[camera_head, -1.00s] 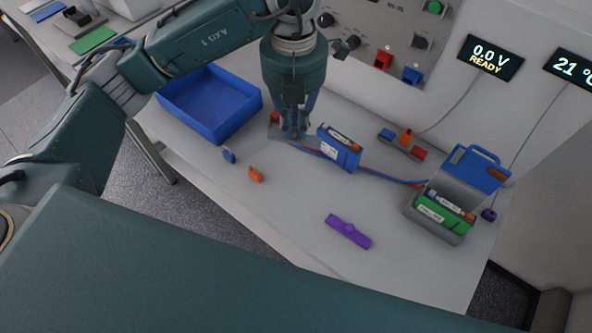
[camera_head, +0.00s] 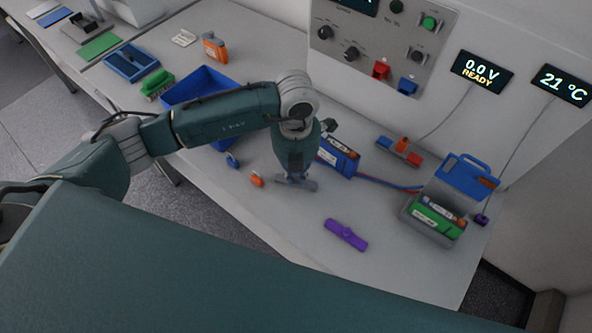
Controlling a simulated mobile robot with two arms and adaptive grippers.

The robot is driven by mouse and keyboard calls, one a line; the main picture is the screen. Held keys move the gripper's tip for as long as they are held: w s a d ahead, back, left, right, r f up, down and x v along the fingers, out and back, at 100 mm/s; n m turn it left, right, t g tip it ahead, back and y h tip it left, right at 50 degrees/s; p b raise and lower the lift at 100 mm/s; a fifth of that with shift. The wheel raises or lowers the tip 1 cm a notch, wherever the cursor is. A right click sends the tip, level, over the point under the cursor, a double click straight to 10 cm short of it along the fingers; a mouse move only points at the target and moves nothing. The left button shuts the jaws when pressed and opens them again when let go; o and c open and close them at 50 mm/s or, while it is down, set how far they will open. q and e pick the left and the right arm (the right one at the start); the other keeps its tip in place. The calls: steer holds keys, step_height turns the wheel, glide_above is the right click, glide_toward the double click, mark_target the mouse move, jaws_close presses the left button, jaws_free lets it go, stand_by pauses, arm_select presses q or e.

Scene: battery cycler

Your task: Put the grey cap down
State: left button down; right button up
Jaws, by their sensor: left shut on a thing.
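My left gripper (camera_head: 294,176) points down over the middle of the table, shut on the grey cap (camera_head: 309,185). The cap shows as a flat grey bar jutting out on both sides of the fingertips. It is low over the table (camera_head: 285,225); I cannot tell whether it touches the surface. The fingers hide the middle of the cap. My right gripper is not in view.
An orange piece (camera_head: 257,180) and a blue piece (camera_head: 233,160) lie left of the gripper. A blue battery pack (camera_head: 338,157) with cables is just behind it. A purple bar (camera_head: 346,234) lies in front right. A blue bin (camera_head: 190,91) and an open case (camera_head: 420,215) flank the area.

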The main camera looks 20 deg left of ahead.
mark_target(296, 176)
arm_select(q)
steer(key=shift+f, duration=0.2)
steer(key=c, duration=1.7)
jaws_free()
steer(key=shift+c, duration=0.2)
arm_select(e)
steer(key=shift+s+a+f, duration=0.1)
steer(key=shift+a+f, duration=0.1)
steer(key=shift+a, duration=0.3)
arm_select(q)
steer(key=shift+r, duration=0.1)
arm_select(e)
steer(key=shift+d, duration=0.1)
